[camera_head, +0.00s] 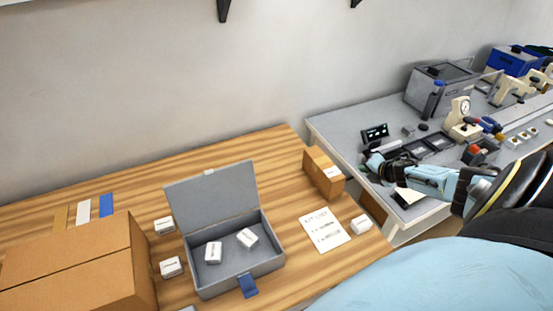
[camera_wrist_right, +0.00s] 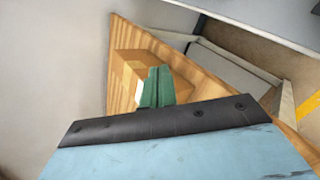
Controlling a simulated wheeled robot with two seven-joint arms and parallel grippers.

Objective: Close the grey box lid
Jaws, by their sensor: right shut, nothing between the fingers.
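The grey box (camera_head: 236,272) stands on the wooden table with its lid (camera_head: 212,193) raised open at the back, leaning slightly backward. Two small white boxes (camera_head: 213,252) lie inside it, and a blue tab (camera_head: 248,285) hangs at its front. My right gripper (camera_head: 372,165) is to the right of the grey box, well apart from it, near the edge of the grey bench. In the right wrist view its green fingers (camera_wrist_right: 157,88) are together with nothing between them, in front of a small cardboard box. My left gripper is not in view.
A large cardboard box (camera_head: 75,265) stands left of the grey box. Small white boxes (camera_head: 171,267) sit between them. A small cardboard box (camera_head: 323,174), a paper sheet (camera_head: 325,229) and a white box (camera_head: 361,224) are to the right. The grey bench (camera_head: 340,126) holds instruments.

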